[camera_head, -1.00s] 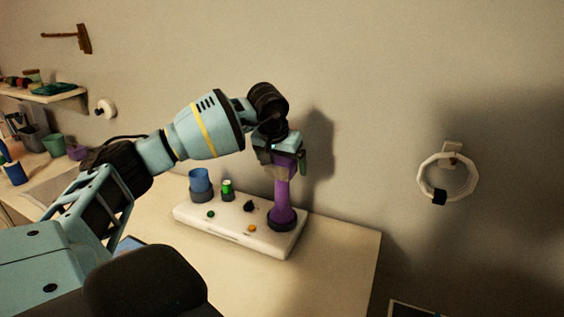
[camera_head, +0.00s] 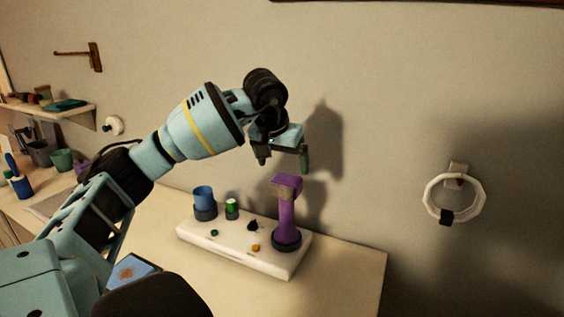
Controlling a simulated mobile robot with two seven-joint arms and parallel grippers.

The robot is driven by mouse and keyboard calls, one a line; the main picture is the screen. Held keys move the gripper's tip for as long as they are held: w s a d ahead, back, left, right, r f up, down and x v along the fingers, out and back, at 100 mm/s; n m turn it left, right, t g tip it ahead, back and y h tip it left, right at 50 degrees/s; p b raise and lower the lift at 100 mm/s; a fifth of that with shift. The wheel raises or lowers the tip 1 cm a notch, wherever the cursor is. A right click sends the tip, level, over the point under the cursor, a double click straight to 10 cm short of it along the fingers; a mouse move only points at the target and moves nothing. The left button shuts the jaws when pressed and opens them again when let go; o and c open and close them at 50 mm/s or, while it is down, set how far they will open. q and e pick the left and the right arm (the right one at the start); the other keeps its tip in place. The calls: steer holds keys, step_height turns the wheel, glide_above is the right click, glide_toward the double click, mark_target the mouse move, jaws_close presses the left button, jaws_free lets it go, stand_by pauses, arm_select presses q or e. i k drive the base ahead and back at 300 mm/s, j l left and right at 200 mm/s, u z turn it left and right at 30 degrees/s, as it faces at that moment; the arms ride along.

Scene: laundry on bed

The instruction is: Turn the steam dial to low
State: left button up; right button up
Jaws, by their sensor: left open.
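A white panel box (camera_head: 230,255) lies on the table. I cannot tell which of these is the steam dial, and no low mark is readable. My left gripper (camera_head: 284,162) is open and empty just above the purple handle's top, apart from it, fingers pointing down. My right gripper is not in view.
The pale table (camera_head: 345,280) has free room to the right of the box. A white ring (camera_head: 454,199) hangs on the wall at right. At left are a shelf (camera_head: 70,110), a green cup (camera_head: 62,160) and other small items. A blue-edged flat item (camera_head: 133,272) lies near my arm.

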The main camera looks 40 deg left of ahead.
mark_target(252, 227)
steer(key=k, duration=1)
